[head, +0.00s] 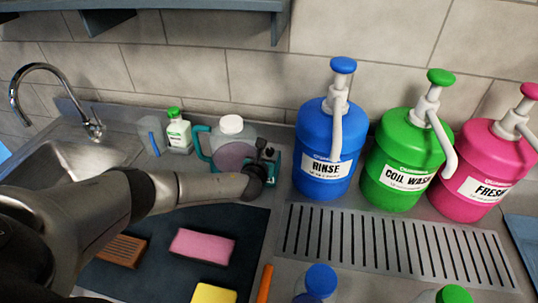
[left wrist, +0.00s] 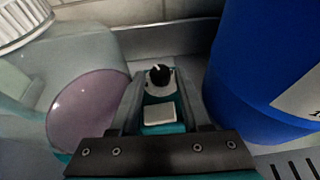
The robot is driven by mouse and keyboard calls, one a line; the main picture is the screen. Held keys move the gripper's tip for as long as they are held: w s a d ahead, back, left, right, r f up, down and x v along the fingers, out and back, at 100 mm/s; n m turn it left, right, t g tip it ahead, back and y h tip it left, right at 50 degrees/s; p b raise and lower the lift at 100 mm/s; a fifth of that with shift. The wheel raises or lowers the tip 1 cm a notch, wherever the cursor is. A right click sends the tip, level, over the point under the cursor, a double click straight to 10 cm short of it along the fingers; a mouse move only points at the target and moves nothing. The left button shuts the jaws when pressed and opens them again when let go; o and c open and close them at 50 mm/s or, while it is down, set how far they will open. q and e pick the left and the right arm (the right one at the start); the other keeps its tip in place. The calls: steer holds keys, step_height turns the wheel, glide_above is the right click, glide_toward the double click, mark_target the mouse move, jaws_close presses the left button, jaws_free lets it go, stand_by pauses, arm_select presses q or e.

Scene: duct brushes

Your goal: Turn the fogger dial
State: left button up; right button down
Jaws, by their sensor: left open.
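The fogger has a clear tank with a white cap (head: 231,124) and a teal handle, and stands against the back wall. Its teal control part is at its right side, mostly hidden by my arm in the head view. In the left wrist view, the black fogger dial (left wrist: 159,75) with a white pointer mark sits on a pale round plate, above a white rectangular panel (left wrist: 159,113). My left gripper (left wrist: 159,88) is open, with a finger on each side of the dial and visible gaps. I cannot tell whether the fingertips reach the dial's depth. My right gripper is not in view.
A blue RINSE jug (head: 327,150) stands close to the right of the gripper. Green (head: 405,160) and pink (head: 485,170) jugs stand farther right. A sink (head: 75,160) is at left. A dark mat holds a pink sponge (head: 203,247). A slotted drain (head: 390,245) lies in front of the jugs.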

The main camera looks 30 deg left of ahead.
arm_select(q)
steer(key=shift+b+x, duration=0.4)
steer(key=shift+x, duration=0.6)
jaws_close()
